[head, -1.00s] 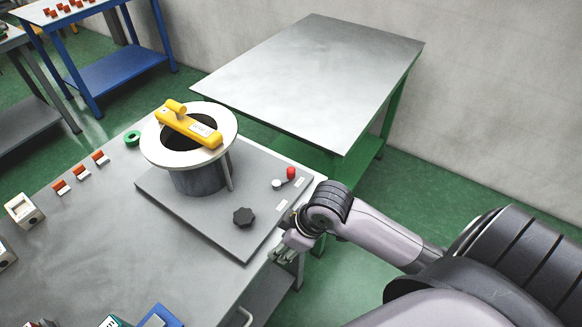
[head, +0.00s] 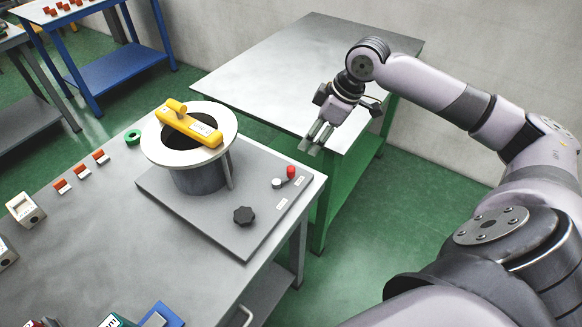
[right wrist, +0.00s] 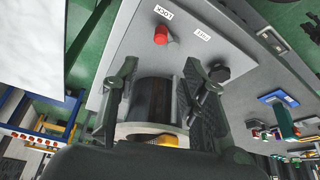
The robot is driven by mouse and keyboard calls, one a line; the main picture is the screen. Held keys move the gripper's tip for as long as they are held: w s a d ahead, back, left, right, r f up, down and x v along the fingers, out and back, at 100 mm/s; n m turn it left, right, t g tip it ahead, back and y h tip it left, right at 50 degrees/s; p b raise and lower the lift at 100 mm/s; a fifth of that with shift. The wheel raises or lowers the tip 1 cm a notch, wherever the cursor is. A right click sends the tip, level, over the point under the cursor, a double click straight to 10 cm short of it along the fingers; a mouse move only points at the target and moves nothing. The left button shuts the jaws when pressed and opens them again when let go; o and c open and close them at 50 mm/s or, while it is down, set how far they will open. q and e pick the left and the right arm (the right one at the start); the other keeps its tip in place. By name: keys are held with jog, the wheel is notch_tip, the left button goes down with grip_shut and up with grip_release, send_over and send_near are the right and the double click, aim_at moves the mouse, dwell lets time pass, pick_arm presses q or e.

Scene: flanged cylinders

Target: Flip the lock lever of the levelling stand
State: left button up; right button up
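The levelling stand is a grey base plate (head: 200,215) carrying a dark cylinder with a white flange (head: 228,128). Its lock lever (head: 284,178) has a red knob and a pale pivot, near the plate's right corner. In the right wrist view the red knob (right wrist: 160,35) stands closer to the upside-down LOCK label (right wrist: 163,12) than to the other label (right wrist: 203,34). My right gripper (head: 311,147) is above and beyond the lever, apart from it, fingers pointing down. Its fingers (right wrist: 160,70) are spread and empty. My left gripper is out of view.
A yellow level (head: 188,124) lies across the flange. A black knob (head: 243,215) sits on the plate's front part. A green ring (head: 133,137) and several orange-topped pieces lie left of the stand. An empty metal table (head: 270,65) stands behind, across a floor gap.

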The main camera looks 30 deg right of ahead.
aim_at(292, 168)
jog(key=p+x, duration=0.1)
jog(key=x, duration=1.3)
jog(key=shift+f+p, duration=0.2)
jog(key=shift+p, duration=0.2)
jog(key=shift+c, duration=0.5)
jog(key=shift+w, duration=0.1)
grip_shut()
